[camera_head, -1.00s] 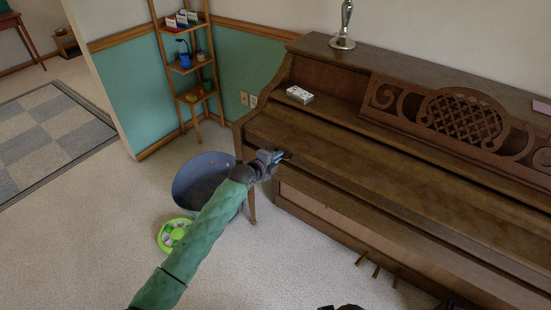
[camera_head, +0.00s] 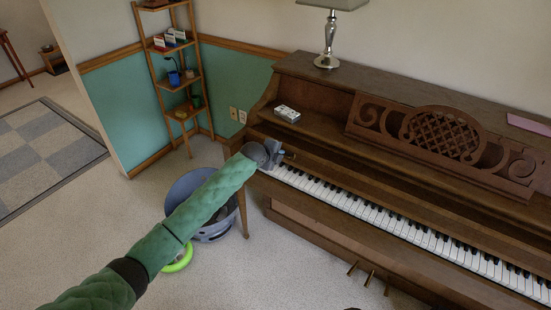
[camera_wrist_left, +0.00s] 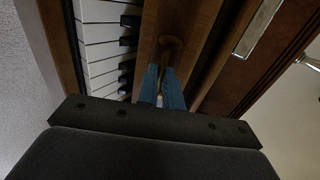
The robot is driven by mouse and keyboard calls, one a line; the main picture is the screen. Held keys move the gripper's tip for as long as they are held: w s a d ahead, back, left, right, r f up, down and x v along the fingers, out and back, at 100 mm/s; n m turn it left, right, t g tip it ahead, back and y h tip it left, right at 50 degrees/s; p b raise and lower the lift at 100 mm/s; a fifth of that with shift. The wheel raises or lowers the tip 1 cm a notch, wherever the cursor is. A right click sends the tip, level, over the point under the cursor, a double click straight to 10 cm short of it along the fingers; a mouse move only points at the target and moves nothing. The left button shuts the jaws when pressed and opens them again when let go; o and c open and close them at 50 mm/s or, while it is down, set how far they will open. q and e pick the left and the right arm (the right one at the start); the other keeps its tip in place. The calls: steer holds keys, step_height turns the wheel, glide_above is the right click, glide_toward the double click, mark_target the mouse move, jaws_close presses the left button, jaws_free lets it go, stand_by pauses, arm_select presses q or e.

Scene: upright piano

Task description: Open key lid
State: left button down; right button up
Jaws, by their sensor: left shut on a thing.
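The brown wooden upright piano has its key lid (camera_head: 400,200) pushed back, and the row of white and black keys (camera_head: 400,226) is bare along the front. My left gripper (camera_head: 284,156) is at the left end of the lid, just above the keys. In the left wrist view, the blue fingers of this gripper (camera_wrist_left: 162,88) are shut on a small round knob (camera_wrist_left: 172,44) on the lid's wooden front strip. The keys also show beside the fingers (camera_wrist_left: 101,50). The fingertips are partly hidden in the head view. My right gripper is not in view.
A lamp (camera_head: 328,42) and a small pale box (camera_head: 287,114) are on the piano. A blue-grey bin (camera_head: 184,190) and a green ring-shaped thing (camera_head: 180,262) are on the floor at the piano's left. A ladder shelf (camera_head: 172,75) stands by the wall.

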mark_target(286, 145)
arm_select(q)
steer(key=shift+g+y, duration=0.5)
steer(key=shift+g, duration=0.2)
steer(key=w+d, duration=0.1)
steer(key=w, duration=0.1)
steer(key=w+d+r, duration=0.1)
steer(key=w, duration=0.1)
steer(key=shift+d, duration=0.4)
steer(key=w+d, duration=0.1)
steer(key=w+d+b, duration=0.1)
steer(key=shift+w+r, duration=0.15)
steer(key=shift+w, duration=0.15)
steer(key=shift+w+d, duration=0.2)
steer(key=shift+w, duration=0.05)
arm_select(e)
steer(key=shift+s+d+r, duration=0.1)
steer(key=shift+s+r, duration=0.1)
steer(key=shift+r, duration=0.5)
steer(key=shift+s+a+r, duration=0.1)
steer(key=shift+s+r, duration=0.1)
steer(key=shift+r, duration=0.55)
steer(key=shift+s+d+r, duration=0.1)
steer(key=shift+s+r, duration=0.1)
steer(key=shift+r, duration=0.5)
arm_select(q)
steer(key=c, duration=1.6)
jaws_free()
